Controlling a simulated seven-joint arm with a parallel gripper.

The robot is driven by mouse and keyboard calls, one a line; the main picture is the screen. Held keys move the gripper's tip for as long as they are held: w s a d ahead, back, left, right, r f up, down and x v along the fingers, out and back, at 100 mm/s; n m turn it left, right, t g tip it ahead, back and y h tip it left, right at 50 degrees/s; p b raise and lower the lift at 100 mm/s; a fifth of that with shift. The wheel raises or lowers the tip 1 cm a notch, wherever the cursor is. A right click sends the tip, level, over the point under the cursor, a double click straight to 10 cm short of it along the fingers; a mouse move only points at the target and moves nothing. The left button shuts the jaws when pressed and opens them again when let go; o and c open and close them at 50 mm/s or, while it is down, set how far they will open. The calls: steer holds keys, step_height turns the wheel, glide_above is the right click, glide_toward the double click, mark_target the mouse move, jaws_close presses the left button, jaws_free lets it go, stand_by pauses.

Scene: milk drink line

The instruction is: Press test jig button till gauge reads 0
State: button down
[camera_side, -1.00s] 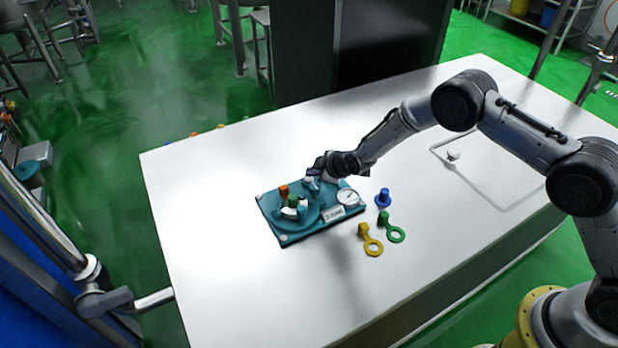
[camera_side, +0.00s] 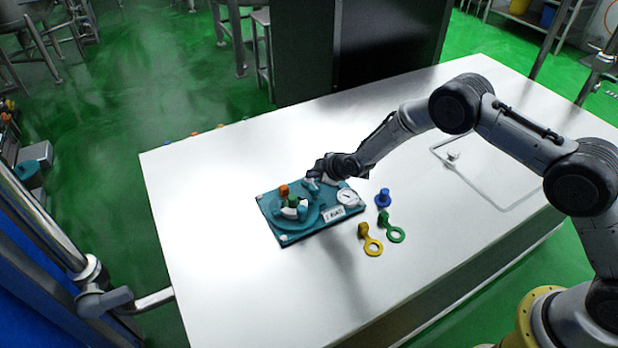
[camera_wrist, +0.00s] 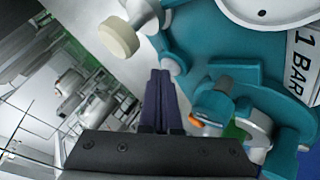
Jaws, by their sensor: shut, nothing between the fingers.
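The teal test jig (camera_side: 275,222) lies on the white table, with a turntable-like round part carrying orange, green and white pieces. Its white gauge (camera_side: 348,197) sits at the right end; the needle is too small to read. In the wrist view the gauge (camera_wrist: 285,8) is cut off by the top edge. A label (camera_wrist: 303,65) beside it reads "1 BAR". My gripper (camera_side: 318,172) is over the jig's far edge. A cream cap (camera_wrist: 118,40) stands farther up.
A blue plug (camera_side: 383,198), a green ring-ended piece (camera_side: 391,228) and a yellow ring-ended piece (camera_side: 370,240) lie right of the jig. The table (camera_side: 215,250) is clear to the left and in front.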

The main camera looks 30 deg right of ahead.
steer(key=shift+r, duration=0.85)
steer(key=shift+r, duration=2.5)
